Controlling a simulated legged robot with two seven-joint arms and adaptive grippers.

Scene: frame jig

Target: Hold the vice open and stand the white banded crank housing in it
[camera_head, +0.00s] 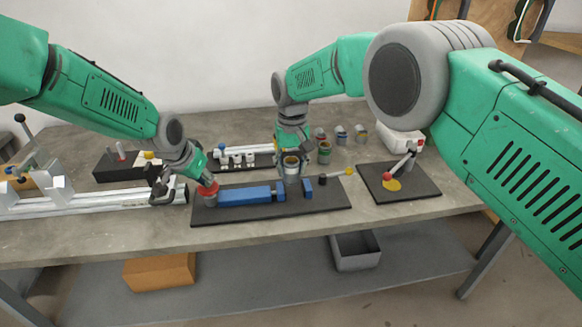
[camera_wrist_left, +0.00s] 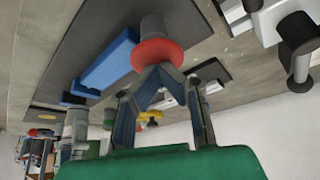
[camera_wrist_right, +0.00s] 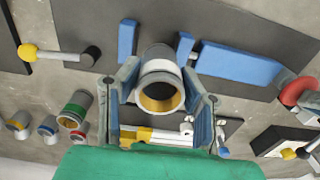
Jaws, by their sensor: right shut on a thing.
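The vice has a long blue block (camera_head: 245,196) and a separate blue jaw (camera_head: 308,188) on a dark base plate (camera_head: 240,215), with a gap between. At its left end is a red round knob (camera_head: 208,188). My left gripper (camera_wrist_left: 160,70) has its fingertips together against the knob's edge. My right gripper (camera_wrist_right: 162,88) is shut on the white banded crank housing (camera_wrist_right: 160,75), a dark cylinder with a white band and brass-coloured bore. The housing (camera_head: 291,162) is upright at the gap between the blue jaws. I cannot tell whether its foot touches the base.
A green banded housing (camera_head: 324,153) and several other banded housings stand behind the vice. A board with a red-balled lever (camera_head: 398,168) is at right. Silver rails (camera_head: 100,199) and a dark tray (camera_head: 115,170) are at left. A yellow-tipped rod (camera_head: 349,171) lies right of the jaws.

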